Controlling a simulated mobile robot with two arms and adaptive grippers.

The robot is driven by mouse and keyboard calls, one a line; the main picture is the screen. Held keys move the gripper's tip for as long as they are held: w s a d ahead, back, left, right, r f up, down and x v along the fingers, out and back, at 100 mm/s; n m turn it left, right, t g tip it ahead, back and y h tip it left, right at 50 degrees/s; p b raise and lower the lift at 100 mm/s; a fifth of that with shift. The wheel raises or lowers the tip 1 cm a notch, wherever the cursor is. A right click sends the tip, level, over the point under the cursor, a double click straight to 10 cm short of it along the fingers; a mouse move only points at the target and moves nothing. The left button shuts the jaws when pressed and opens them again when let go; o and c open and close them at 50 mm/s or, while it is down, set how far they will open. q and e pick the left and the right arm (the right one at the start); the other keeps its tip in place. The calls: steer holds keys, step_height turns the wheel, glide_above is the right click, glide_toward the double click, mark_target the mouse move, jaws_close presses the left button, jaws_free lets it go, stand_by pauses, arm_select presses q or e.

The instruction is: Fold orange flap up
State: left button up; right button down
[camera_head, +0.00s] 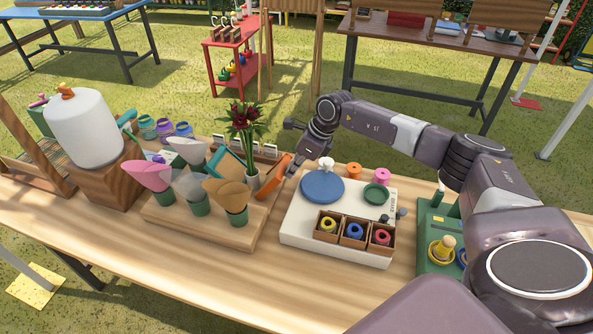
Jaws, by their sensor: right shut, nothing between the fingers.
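The orange flap (272,181) is a slanted orange panel beside a vase of dark red flowers (245,130) on the table. It leans with its upper right end raised. My right gripper (292,171) reaches down from the upper right, with its shut fingertips at the flap's right end. I cannot tell whether they touch it. A teal panel (229,168) stands on the other side of the vase. The flap's lower edge and hinge are hard to make out. My left gripper is out of view.
A wooden stand (165,217) with paper cones in green cups is left of the flap. A white board (295,235) with a blue disc (322,187) and ribbon spools lies to the right. A white paper roll (83,130) stands far left. The table's front strip is clear.

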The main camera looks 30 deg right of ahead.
steer(key=shift+w+a+r+b, duration=0.5)
steer(key=shift+w+a+r, duration=0.2)
steer(key=shift+w, duration=0.2)
steer(key=shift+w+a+r+b, duration=0.5)
steer(key=shift+w+a+r, duration=0.1)
steer(key=shift+w+a, duration=0.25)
steer(key=shift+w+a+r, duration=0.1)
steer(key=shift+w+r, duration=0.1)
steer(key=shift+r, duration=0.2)
steer(key=shift+w+a+r, duration=0.1)
steer(key=shift+a+r, duration=0.05)
steer(key=shift+r, duration=0.1)
steer(key=shift+w+r+p, duration=0.1)
steer(key=shift+r+p, duration=0.35)
steer(key=shift+r, duration=0.1)
steer(key=w+p+v, duration=0.1)
steer(key=p+v, duration=0.4)
steer(key=v, duration=0.2)
steer(key=shift+a+r, duration=0.3)
steer(key=shift+r, duration=0.25)
